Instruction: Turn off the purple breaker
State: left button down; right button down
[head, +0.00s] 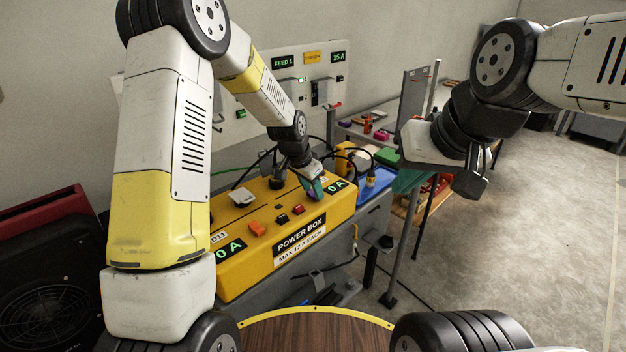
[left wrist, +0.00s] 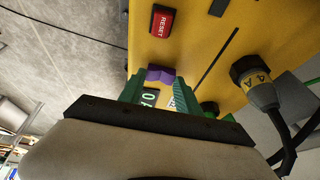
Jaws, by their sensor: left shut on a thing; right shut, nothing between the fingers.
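The yellow power box (head: 240,265) sits on a grey stand in the head view, with displays reading 0 A at both ends. My left gripper (head: 314,190) reaches down onto its far right part. In the left wrist view the purple breaker (left wrist: 160,74) sits between the green fingertips of my left gripper (left wrist: 158,84), which is shut on it. A 0 A display lies just below it, partly hidden by the gripper. In the head view the breaker is mostly hidden by the gripper. My right gripper (head: 472,182) is shut and empty, raised to the right, away from the box.
A red RESET button (left wrist: 162,21) is close to the breaker, and a cable plug marked 4A (left wrist: 259,87) is at the right. Orange (head: 257,229) and red (head: 298,210) switches stand on the box. A wall panel (head: 300,50) is behind. Open floor lies right.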

pick_arm(q)
jog(key=shift+w+a+f+n+g+h, duration=0.1)
jog(key=shift+w+a+n+g+h, duration=0.15)
jog(key=shift+g+h, duration=0.45)
jog(key=c, duration=0.8)
grip_release()
jog(key=shift+c, duration=0.2)
jog(key=v, duration=0.8)
